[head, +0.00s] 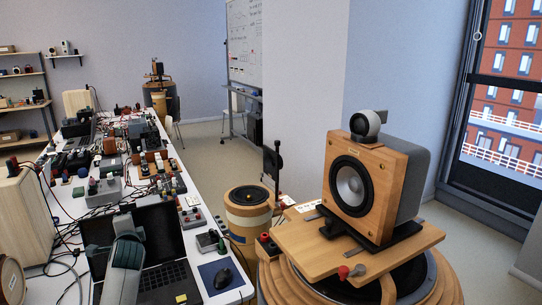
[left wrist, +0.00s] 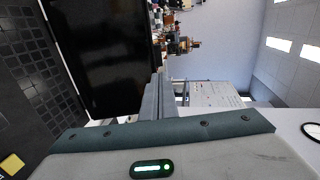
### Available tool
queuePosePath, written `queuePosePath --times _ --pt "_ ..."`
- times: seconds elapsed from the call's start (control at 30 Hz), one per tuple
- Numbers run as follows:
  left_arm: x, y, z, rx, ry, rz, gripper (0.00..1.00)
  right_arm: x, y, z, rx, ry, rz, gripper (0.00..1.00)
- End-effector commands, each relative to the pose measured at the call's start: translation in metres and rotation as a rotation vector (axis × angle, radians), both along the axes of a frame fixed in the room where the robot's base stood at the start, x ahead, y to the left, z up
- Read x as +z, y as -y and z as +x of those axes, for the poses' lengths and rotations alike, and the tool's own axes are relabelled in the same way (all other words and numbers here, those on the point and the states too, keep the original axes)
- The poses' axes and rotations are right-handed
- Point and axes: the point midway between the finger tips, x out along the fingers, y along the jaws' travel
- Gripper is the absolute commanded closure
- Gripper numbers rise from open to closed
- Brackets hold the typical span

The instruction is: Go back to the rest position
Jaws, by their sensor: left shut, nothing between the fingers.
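My left arm (head: 126,262) comes in at the bottom left of the head view, in front of an open laptop (head: 164,278) on the white bench. In the left wrist view my left gripper (left wrist: 157,93) is shut with nothing held, its grey fingers together. The laptop's black screen (left wrist: 105,50) fills the upper left of that view, close beside the fingers; I cannot tell whether they touch. My right gripper is not in view.
The bench (head: 190,244) is crowded with electronics and cables. A wooden speaker (head: 368,185) stands on a round wooden stand (head: 440,282) at right. Open floor (head: 205,148) lies behind.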

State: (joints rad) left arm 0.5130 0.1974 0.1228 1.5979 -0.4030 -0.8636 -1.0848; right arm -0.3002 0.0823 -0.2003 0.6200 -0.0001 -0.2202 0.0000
Motion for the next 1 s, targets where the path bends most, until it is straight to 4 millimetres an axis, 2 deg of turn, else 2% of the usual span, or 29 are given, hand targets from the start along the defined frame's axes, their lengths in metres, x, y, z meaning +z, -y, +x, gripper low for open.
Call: queuePosePath --times 0.17,0.37,0.5,0.57,0.7,0.9,1.0 --pt "-0.052 0.024 -0.034 0.000 -0.034 -0.116 1.00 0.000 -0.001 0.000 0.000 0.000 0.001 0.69" --pt "-0.131 0.067 -0.104 0.020 -0.096 -0.330 1.00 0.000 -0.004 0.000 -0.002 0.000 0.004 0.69" --pt "-0.181 0.101 -0.165 0.052 -0.154 -0.493 1.00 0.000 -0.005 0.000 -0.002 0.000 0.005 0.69" --pt "-0.200 0.116 -0.193 0.071 -0.180 -0.561 1.00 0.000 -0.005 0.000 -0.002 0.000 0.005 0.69" --pt "-0.236 0.150 -0.262 0.128 -0.249 -0.718 1.00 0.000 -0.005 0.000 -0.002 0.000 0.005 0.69" --pt "-0.270 0.197 -0.367 0.237 -0.358 -0.929 1.00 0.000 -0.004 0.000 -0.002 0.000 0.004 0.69" --pt "-0.277 0.214 -0.408 0.291 -0.399 -1.006 1.00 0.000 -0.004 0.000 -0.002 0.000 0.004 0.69"
